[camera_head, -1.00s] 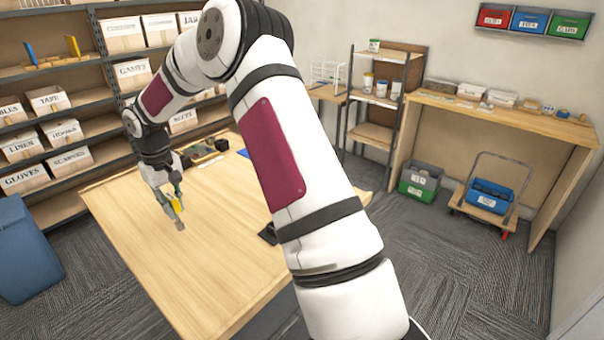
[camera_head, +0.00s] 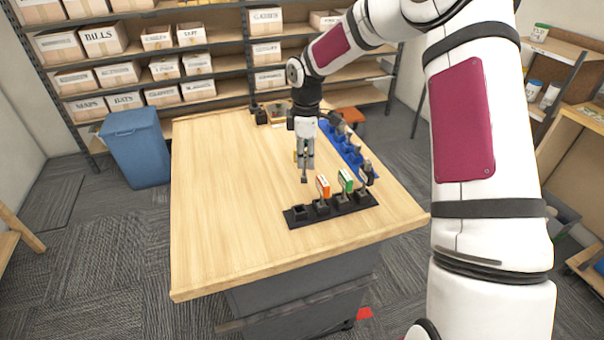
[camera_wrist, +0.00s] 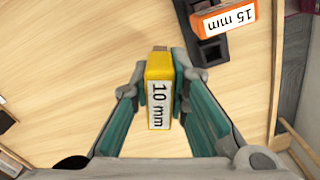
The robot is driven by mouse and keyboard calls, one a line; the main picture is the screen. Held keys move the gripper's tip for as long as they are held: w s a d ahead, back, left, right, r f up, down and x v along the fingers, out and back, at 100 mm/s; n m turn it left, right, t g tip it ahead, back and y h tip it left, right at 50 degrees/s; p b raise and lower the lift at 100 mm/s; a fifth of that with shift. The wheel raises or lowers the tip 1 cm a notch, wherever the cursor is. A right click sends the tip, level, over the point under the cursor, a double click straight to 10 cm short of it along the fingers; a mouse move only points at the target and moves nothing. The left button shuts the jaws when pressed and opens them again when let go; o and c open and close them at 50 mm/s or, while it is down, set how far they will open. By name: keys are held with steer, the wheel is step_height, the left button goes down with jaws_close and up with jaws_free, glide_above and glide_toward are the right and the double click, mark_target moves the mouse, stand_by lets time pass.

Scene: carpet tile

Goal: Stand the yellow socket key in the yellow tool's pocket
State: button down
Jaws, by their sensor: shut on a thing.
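The yellow socket key (camera_wrist: 158,95), labelled 10 mm, is gripped between the fingers of my gripper (camera_wrist: 158,103) in the wrist view. In the head view my gripper (camera_head: 304,160) is above the table, with the key's dark lower end pointing down, behind and left of the black rack. The black rack (camera_head: 332,212) stands on the table. Its leftmost pocket (camera_head: 299,212) is empty. An orange-handled key (camera_head: 322,186), labelled 15 mm in the wrist view, and a green-handled key (camera_head: 346,181) stand in other pockets. No yellow marking on a pocket is readable.
A blue rack (camera_head: 346,150) with several dark pieces lies behind the black rack. A dark-handled tool (camera_head: 367,172) stands at the black rack's right end. The left of the wooden table (camera_head: 225,210) is clear. A blue bin (camera_head: 137,147) stands beyond the table's left edge.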

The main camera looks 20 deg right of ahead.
steer(key=s+a+n, duration=0.1)
steer(key=s+n, duration=0.1)
steer(key=n, duration=0.4)
steer(key=n+p, duration=0.2)
steer(key=n, duration=1.4)
glide_above(300, 215)
steer(key=w, duration=0.2)
steer(key=shift+w+d+r, duration=0.1)
steer(key=shift+d+r, duration=0.15)
steer(key=shift+r, duration=0.05)
steer(key=shift+f, duration=0.1)
steer(key=shift+f+b, duration=0.5)
steer(key=shift+f, duration=2.25)
steer(key=c, duration=1.5)
jaws_free()
steer(key=shift+o, duration=0.2)
